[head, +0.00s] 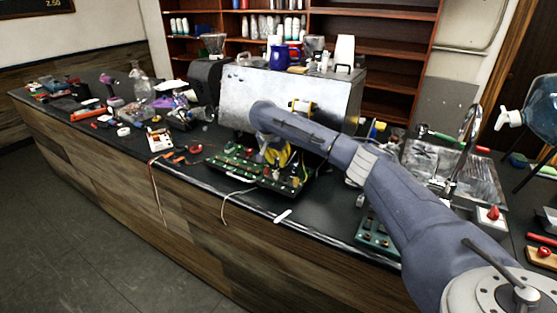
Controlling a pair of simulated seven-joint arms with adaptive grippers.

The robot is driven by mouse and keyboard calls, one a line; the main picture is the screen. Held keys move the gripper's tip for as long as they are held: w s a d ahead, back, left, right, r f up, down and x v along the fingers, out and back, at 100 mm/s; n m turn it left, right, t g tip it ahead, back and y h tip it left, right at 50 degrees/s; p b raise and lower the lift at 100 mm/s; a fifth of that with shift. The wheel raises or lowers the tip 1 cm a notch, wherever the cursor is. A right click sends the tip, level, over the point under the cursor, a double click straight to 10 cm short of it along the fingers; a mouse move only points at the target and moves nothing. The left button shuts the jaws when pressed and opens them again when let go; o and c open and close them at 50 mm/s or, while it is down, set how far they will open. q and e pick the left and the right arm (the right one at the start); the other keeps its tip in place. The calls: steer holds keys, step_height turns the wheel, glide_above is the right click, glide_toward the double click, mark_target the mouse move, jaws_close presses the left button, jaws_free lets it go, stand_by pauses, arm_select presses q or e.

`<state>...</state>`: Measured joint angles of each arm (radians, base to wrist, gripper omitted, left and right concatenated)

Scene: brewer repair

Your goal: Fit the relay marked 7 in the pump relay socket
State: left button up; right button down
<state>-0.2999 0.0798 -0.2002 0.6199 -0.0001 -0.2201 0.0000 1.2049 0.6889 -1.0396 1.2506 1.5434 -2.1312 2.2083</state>
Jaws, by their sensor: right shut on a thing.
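A green circuit board (236,163) with several small red and pale parts lies at the counter's front edge, in front of the metal brewer body (283,90). My right arm reaches in from the lower right, and its gripper (272,160) points down over the middle of the board. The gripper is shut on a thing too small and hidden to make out. Neither a relay's number 7 nor the pump relay socket can be picked out at this size. My left gripper is not in view.
Tools and loose parts crowd the left of the counter (200,172). A sink (455,172) with a tap is at the right. A white strip (282,216) lies at the front edge.

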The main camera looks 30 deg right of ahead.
steer(key=c, duration=1.3)
jaws_free()
steer(key=v, duration=1.2)
